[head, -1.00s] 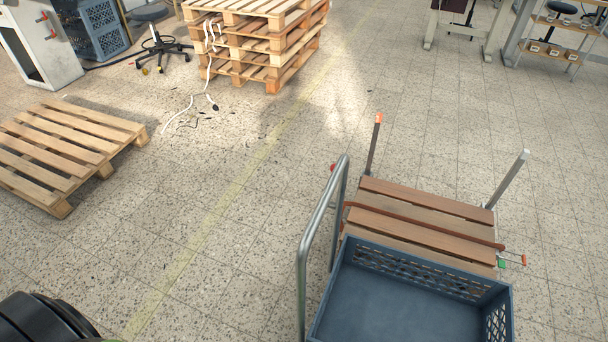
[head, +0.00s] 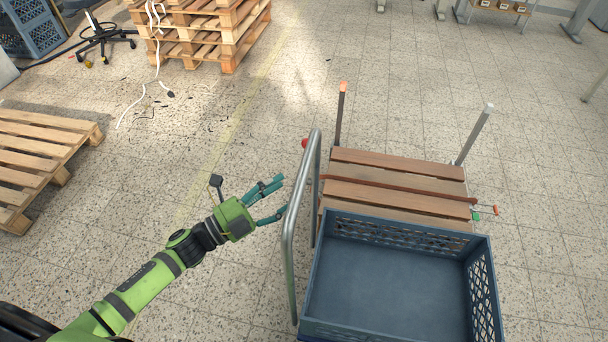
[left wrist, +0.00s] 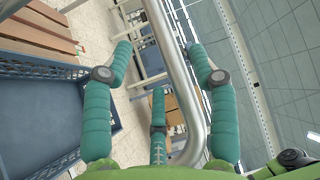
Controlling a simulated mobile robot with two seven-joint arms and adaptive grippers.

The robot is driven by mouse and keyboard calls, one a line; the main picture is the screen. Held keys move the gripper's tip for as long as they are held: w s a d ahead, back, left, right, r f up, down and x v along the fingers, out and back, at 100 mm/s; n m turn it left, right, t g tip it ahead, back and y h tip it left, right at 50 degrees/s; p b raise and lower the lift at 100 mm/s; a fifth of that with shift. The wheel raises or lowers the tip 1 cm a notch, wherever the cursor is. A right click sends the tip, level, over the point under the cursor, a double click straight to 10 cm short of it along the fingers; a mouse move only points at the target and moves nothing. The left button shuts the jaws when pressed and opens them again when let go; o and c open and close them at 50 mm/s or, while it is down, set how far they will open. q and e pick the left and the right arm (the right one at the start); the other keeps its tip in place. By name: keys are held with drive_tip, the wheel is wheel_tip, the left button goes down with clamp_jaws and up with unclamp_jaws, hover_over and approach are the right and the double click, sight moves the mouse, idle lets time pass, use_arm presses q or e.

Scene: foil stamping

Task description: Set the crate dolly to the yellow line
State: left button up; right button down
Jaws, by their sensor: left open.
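The crate dolly has a wooden slatted deck (head: 395,180), a grey tubular push handle (head: 290,235) on its left side, and corner posts. A blue-grey crate (head: 390,285) sits on its near part. The faded yellow line (head: 225,135) runs along the floor left of the dolly, apart from it. My left gripper (head: 282,197) is open at the handle. In the left wrist view the handle bar (left wrist: 182,75) passes between the spread fingers of my left gripper (left wrist: 160,53); whether they touch it I cannot tell. My right gripper is not in view.
A low wooden pallet (head: 35,150) lies at the left. A pallet stack (head: 215,25) stands at the back, with a white cable (head: 152,60) hanging onto the floor. A wheeled chair base (head: 103,38) is at the far left. Floor between the line and the dolly is clear except for my arm.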

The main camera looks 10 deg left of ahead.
sight(304, 176)
use_arm(q)
drive_tip(key=p+x, duration=0.1)
drive_tip(key=x, duration=0.6)
clamp_jaws()
